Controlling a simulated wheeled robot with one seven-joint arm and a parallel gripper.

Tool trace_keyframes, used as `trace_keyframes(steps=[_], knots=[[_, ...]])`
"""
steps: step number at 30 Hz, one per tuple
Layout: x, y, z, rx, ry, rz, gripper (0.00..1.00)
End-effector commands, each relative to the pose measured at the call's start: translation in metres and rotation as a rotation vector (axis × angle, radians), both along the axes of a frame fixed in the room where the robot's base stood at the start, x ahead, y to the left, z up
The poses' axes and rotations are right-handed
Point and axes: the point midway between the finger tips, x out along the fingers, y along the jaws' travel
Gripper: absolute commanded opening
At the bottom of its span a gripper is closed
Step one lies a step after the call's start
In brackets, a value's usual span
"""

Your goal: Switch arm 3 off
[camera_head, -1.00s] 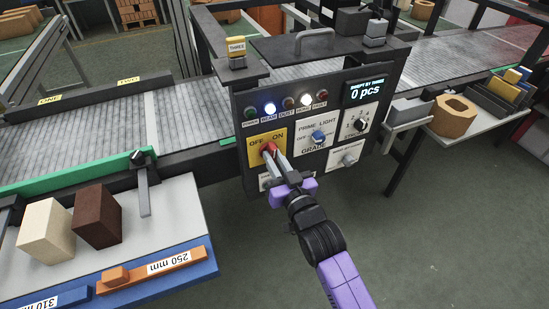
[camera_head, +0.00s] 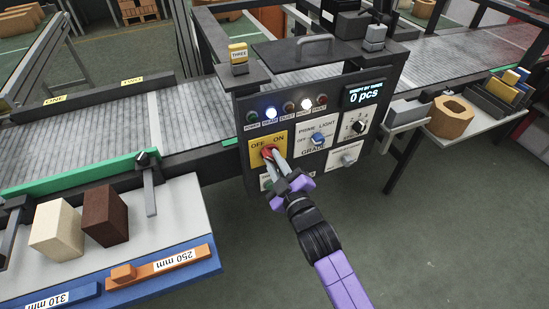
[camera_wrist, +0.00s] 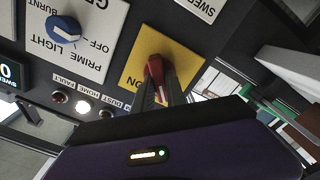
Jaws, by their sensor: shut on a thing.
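A dark control panel (camera_head: 340,178) topped by a yellow tag reading THREE (camera_head: 238,52) carries a yellow OFF/ON plate (camera_head: 283,149). The plate's red knob (camera_head: 267,151) also shows in the wrist view (camera_wrist: 154,67). My gripper (camera_head: 273,158) is shut on this knob, one finger on each side; the fingers (camera_wrist: 160,90) hide part of it. The knob's exact pointing is hard to tell. OFF is printed left and ON right in the head view. The lamps above the plate include two brightly lit ones, at BEAM (camera_head: 270,113) and HOME (camera_head: 306,104).
Right of the plate are a blue PRIME LIGHT knob (camera_head: 318,138), a black rotary knob (camera_head: 358,127) and a display (camera_head: 363,93) reading 0 pcs. A conveyor (camera_head: 90,130) runs behind. A cream block (camera_head: 57,230) and brown block (camera_head: 105,217) stand at left.

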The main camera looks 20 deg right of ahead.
Motion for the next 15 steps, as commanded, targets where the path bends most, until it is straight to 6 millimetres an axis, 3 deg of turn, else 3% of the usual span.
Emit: trace_keyframes(steps=[15], knots=[[-0.0003,0.0005,-0.0007,-0.088,0.001,0.001,0.0]])
